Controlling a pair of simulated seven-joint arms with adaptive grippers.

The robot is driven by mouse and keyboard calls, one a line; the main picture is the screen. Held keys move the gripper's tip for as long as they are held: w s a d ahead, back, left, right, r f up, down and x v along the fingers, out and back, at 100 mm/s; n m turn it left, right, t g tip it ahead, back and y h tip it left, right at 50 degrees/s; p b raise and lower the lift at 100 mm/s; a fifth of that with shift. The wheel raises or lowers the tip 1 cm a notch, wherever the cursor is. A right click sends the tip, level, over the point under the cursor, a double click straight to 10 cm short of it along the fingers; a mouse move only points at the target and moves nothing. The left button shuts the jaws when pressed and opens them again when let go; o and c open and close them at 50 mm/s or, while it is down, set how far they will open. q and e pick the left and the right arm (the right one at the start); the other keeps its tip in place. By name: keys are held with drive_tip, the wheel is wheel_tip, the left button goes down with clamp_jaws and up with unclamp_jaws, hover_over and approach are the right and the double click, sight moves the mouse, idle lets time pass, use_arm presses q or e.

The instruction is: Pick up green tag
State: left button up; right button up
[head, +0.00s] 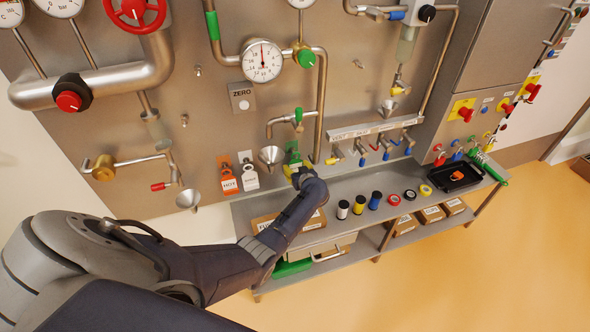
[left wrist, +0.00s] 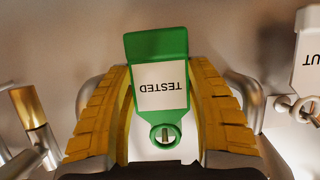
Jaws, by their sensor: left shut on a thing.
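The green tag (left wrist: 158,45) has a white label reading TESTED, upside down in the left wrist view. A metal peg shows at the hole in its green ring end. My left gripper (left wrist: 163,95) has its yellow ridged fingers closed on the two sides of the tag. In the head view the green tag (head: 292,148) is small and partly hidden by my left gripper (head: 295,168) at the wall panel, just above the shelf. My right gripper is in neither view.
An orange HOT tag (head: 228,177) and a white tag (head: 248,174) hang to the left, near a metal funnel (head: 271,155). Pipes and a gauge (head: 262,61) are above. Spools and tape rolls stand on the shelf (head: 350,230) to the right, with a black tray (head: 455,177).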

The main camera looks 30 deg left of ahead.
use_arm(q)
drive_tip(key=s+d, duration=1.1)
drive_tip(key=d, duration=0.2)
drive_tip(key=shift+d+r, duration=0.1)
drive_tip(key=shift+r, duration=0.5)
